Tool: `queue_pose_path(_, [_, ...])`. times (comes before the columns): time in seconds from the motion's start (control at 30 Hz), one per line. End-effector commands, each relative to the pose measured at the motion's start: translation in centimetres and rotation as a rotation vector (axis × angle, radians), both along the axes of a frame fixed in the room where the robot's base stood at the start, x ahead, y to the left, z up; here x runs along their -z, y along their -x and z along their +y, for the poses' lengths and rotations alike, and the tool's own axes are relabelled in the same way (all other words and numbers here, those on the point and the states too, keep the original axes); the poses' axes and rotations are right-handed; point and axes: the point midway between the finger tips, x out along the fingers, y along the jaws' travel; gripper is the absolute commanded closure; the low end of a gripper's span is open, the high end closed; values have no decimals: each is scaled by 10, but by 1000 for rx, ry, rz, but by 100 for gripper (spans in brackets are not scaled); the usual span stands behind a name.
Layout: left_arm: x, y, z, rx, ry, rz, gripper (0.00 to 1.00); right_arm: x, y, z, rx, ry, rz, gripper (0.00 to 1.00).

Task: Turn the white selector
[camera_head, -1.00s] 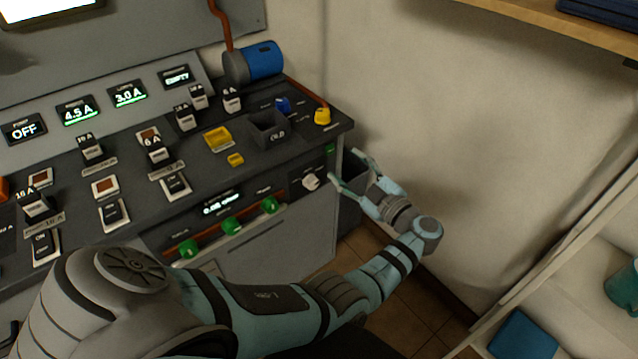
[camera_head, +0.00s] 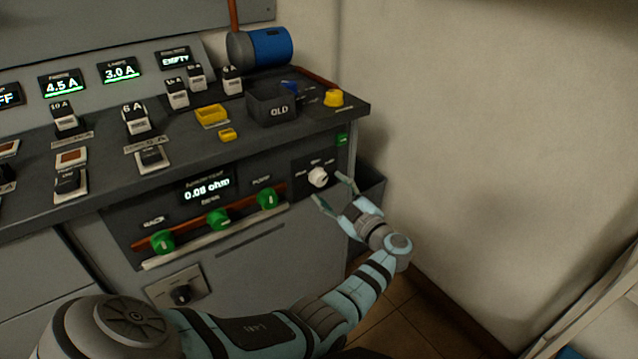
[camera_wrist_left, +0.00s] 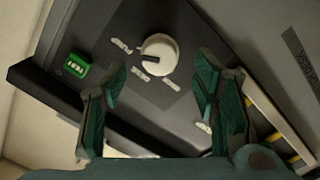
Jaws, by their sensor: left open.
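The white selector (camera_head: 318,177) is a round knob on a dark plate at the right end of the console's front face. In the left wrist view the white selector (camera_wrist_left: 158,53) shows a dark pointer mark, with small labels around it. My left gripper (camera_head: 334,191) is just in front of and slightly below the knob in the head view. In the wrist view my left gripper (camera_wrist_left: 155,85) is open, its fingers spread to either side below the knob, with nothing between them. The fingers appear apart from the knob. My right gripper is not in view.
Green knobs (camera_head: 218,220) sit along the front panel left of the selector, below a display reading 0.08 ohm (camera_head: 207,189). A dark bin (camera_head: 372,185) stands behind my gripper. The wall is at right.

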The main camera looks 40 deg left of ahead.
Motion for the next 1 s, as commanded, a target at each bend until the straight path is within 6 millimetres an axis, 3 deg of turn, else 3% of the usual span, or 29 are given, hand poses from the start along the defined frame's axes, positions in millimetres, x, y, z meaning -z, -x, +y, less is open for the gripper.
queue_pose_path(0.1, [3, -6, 22, 5, -2, 0, 46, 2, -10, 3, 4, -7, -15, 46])
queue_pose_path(0.23, [2, -8, 36, 7, -1, 0, 46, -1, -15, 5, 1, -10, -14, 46])
queue_pose_path(0.5, [0, -8, 40, 6, 0, 0, 46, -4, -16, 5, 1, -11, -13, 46])
queue_pose_path(0.8, [1, -8, 40, 7, 0, 1, 94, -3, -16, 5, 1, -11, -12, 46])
queue_pose_path(1.0, [1, -9, 39, 8, 3, -7, 94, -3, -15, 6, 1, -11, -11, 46])
